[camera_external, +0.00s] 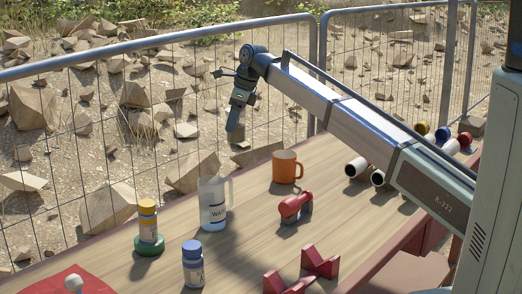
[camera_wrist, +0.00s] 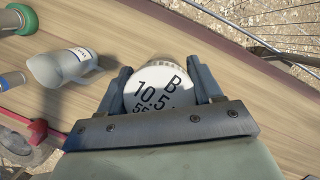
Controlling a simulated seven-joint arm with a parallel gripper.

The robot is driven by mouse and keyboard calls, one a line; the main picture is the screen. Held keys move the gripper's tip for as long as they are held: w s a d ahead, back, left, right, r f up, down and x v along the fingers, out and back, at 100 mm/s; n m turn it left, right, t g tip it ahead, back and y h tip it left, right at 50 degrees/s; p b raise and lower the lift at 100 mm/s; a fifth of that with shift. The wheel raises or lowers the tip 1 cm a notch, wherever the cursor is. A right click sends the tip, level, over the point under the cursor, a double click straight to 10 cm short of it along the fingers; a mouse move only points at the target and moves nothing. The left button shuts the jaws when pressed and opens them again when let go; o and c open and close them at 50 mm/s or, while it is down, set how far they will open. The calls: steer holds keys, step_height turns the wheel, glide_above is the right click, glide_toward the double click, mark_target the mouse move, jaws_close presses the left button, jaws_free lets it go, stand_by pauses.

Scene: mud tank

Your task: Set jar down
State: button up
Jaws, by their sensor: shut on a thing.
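In the wrist view my gripper (camera_wrist: 163,76) is shut around a jar with a round white top (camera_wrist: 160,92) marked with black characters, "B" and "10.5". One finger is on each side of it. In the external view my gripper (camera_external: 236,122) hangs over the far part of the table, near the fence, and I cannot pick out the held jar there. A yellow-lidded jar (camera_external: 148,222) stands upright on a green disc (camera_external: 150,246) at the left. A blue-lidded jar (camera_external: 193,268) stands upright at the front of the table.
A clear water pitcher (camera_external: 214,206) stands mid-table, also in the wrist view (camera_wrist: 62,67). A wire fence (camera_external: 317,60) runs behind. Bare wood lies between objects.

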step_height(320, 180, up, 4)
steer(key=shift+r, duration=0.25)
steer(key=shift+s+a+r, duration=0.1)
steer(key=shift+s+r, duration=0.05)
steer(key=shift+s, duration=0.45)
steer(key=s+n+g+h, duration=0.1)
steer(key=s+n, duration=1)
steer(key=s, duration=2.4)
steer(key=shift+s+d+f+g, duration=0.25)
steer(key=shift+d+g, duration=0.2)
steer(key=shift+g, duration=0.55)
steer(key=f, duration=0.9)
steer(key=shift+w+a+f, duration=0.1)
steer(key=shift+w+f, duration=0.1)
steer(key=shift+f, duration=5.6)
steer(key=shift+f, duration=0.1)
